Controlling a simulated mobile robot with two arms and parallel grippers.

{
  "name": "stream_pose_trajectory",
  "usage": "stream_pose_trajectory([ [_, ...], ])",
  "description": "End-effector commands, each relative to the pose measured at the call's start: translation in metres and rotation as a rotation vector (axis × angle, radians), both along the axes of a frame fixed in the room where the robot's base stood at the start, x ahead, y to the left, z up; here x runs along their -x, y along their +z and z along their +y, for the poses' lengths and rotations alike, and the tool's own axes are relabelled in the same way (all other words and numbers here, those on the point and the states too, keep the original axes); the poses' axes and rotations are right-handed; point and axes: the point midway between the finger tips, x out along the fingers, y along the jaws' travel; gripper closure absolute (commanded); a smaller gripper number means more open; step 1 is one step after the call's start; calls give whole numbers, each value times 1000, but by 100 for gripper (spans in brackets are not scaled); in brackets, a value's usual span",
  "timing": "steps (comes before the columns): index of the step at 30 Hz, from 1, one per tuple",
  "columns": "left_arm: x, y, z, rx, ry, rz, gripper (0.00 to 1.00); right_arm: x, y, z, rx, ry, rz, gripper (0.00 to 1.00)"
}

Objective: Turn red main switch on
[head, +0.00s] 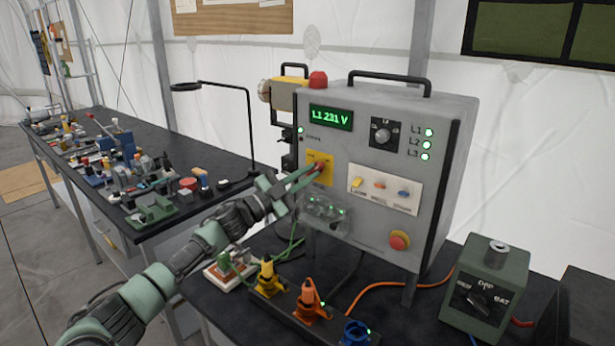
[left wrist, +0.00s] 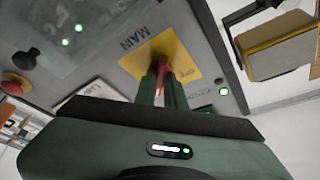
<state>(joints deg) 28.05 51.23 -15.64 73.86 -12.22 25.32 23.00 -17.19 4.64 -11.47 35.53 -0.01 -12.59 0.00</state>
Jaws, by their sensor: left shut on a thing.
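The red main switch (head: 319,167) sits on a yellow plate (head: 327,178) on the front of the grey power box (head: 350,225). My left gripper (head: 312,174) reaches it from the left and is shut on the switch's red handle. In the left wrist view, the green fingers (left wrist: 163,84) close on the red handle (left wrist: 180,58) in front of the yellow plate marked MAIN. The fingers hide part of the handle. The display (head: 331,117) reads L1 231 V, and the L1, L2 and L3 lamps (head: 428,143) glow green. My right gripper is not in view.
A red and yellow button (head: 399,241) sits low on the box. Below stand coloured plugs, including a yellow one (head: 267,277) and an orange one (head: 309,301). A green box with a dial (head: 489,285) stands at right. A cluttered bench (head: 150,237) lies at left.

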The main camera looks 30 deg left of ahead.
Motion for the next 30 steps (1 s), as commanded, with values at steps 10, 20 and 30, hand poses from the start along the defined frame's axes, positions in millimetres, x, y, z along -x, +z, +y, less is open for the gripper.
stream_pose_trajectory([
  [10,0,1,1,-35,2,-4,100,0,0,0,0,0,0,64],
  [20,0,1,1,-34,3,-4,67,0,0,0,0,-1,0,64],
  [30,1,-1,1,-32,1,-2,67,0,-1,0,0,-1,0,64],
])
